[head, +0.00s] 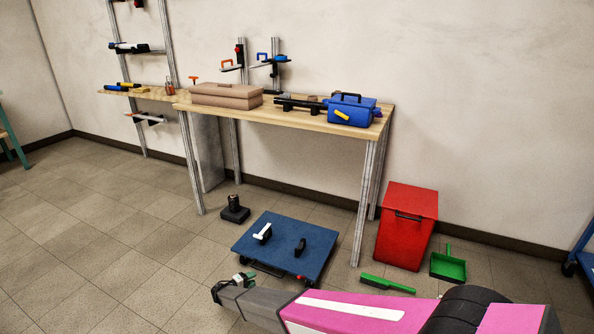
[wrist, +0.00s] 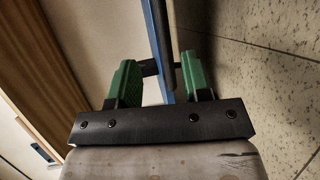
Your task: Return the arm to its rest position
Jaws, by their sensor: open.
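My gripper (head: 230,284) is at the lower middle of the head view, at the left end of my pink and grey arm, which reaches in from the lower right. It appears in front of the near left corner of a blue wheeled platform (head: 270,243); the gap between them cannot be told. In the wrist view the two green fingers of my gripper (wrist: 160,76) are spread apart. A dark bar and a blue strip show between and beyond the fingers; I cannot tell whether the bar lies between them or behind. No held object is visible.
A wooden workbench (head: 300,119) along the wall carries a blue toolbox (head: 352,110) and a brown case (head: 226,96). A red bin (head: 405,226), green dustpan (head: 448,266) and green brush (head: 387,285) are on the floor to the right. The tiled floor at left is clear.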

